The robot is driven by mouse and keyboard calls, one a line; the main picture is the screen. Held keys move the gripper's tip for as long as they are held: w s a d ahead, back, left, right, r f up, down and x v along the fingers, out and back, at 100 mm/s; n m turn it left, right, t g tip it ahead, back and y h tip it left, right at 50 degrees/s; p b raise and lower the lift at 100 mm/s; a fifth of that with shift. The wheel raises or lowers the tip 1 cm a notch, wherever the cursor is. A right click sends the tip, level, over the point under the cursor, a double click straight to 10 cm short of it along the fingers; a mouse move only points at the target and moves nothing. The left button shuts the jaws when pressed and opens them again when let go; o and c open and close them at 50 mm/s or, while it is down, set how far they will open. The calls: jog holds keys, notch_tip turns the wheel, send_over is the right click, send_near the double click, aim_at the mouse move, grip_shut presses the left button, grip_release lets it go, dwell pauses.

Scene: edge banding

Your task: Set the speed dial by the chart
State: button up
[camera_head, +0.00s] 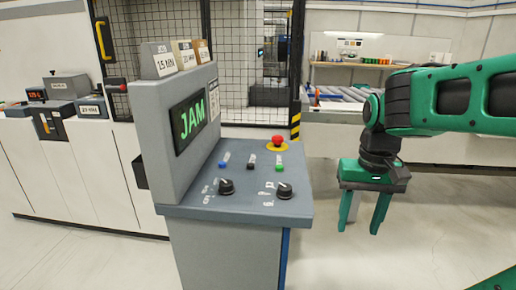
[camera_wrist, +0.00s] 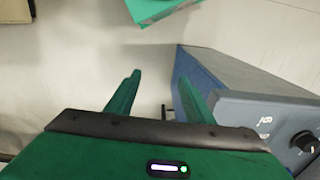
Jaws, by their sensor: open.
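The grey control console (camera_head: 235,205) stands in the middle of the head view. Its sloped panel has two black dials, a left dial (camera_head: 226,186) and a right dial (camera_head: 284,190), each with printed marks too small to read surely. A screen (camera_head: 188,122) on its upright part reads "JAM" in green. A small pale chart (camera_head: 213,101) is beside the screen, its text unreadable. My green gripper (camera_head: 364,228) is open and empty, right of the console and apart from it. In the wrist view, my gripper (camera_wrist: 152,95) points down beside the console, with one dial (camera_wrist: 305,142) at the right edge.
A red emergency button (camera_head: 278,141) on a yellow base stands at the panel's back, near several small switches. Labelled sample blocks (camera_head: 160,60) sit on top of the console. A mesh fence (camera_head: 160,30) and a workbench (camera_head: 350,68) are behind. The floor right of the console is clear.

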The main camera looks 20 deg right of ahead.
jog(key=w+a+r, duration=0.3)
jog(key=w+r, duration=0.3)
jog(key=w, duration=0.2)
notch_tip(320, 180, up, 8)
send_over(285, 186)
notch_tip(285, 186, down, 11)
jog(key=shift+s+r, duration=0.1)
jog(key=shift+s, duration=0.05)
jog(key=shift+c, duration=0.6)
jog(key=c, duration=0.9)
